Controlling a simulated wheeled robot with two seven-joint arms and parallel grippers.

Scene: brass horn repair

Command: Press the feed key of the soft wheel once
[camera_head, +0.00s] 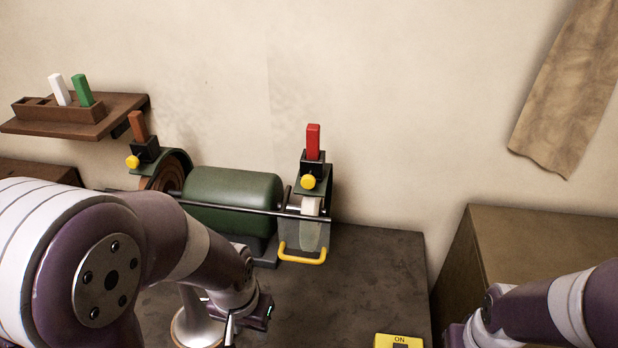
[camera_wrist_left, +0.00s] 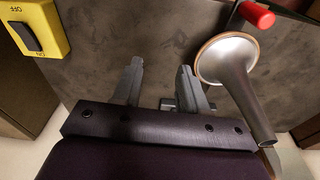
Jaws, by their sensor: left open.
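A bench polisher with a green motor housing (camera_head: 235,200) stands against the wall. On its right, a pale wheel (camera_head: 311,206), likely the soft one, shows under a dark holder with a red bar (camera_head: 313,140). A round yellow knob (camera_head: 309,182), which looks like its feed key, faces forward there. My left gripper (camera_head: 250,318) is low in front of the polisher, well below and left of that knob. In the left wrist view its fingers (camera_wrist_left: 159,72) are apart with nothing between them. My right arm enters at lower right; its fingers do not show.
A brown wheel (camera_head: 160,175) with another yellow knob (camera_head: 132,162) is at left. A yellow handle (camera_head: 302,260) projects below the pale wheel. A silver horn bell (camera_wrist_left: 226,58) stands beside my left gripper. A yellow ON/OFF switch (camera_head: 383,341) sits at the front.

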